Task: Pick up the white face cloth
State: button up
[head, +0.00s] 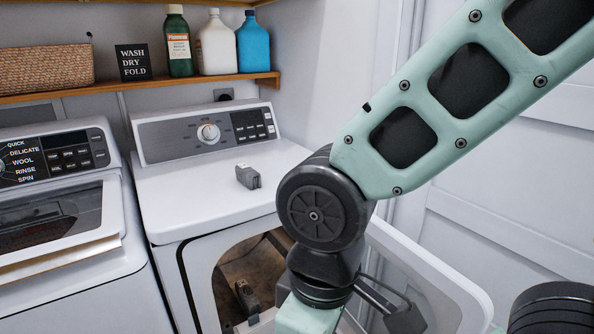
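I cannot make out the white face cloth for certain. A small pale patch (262,321) shows low in the open dryer drum, partly cut off by the frame's bottom edge and close to my arm. I cannot tell whether it is the cloth. My arm comes in from the upper right and bends down in front of the dryer opening.
The dryer (180,205) has its door (455,290) open to the right. A grey block (248,176) lies on its top, and a similar grey thing (246,297) is inside the drum. A washer (90,295) stands left. A shelf (150,86) holds a basket, sign and bottles.

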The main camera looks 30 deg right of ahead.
aim_at(250, 178)
jog(key=i+j+u, duration=0.1)
jog(key=i+u, duration=0.2)
jog(key=i, duration=0.6)
jog(key=i+z, duration=0.15)
jog(key=z, duration=0.3)
jog(key=i+j+z, duration=0.15)
jog(key=z, duration=0.7)
jog(key=i+j+z, duration=0.1)
jog(key=z, duration=0.35)
jog(key=j+z, duration=0.15)
jog(key=z, duration=0.25)
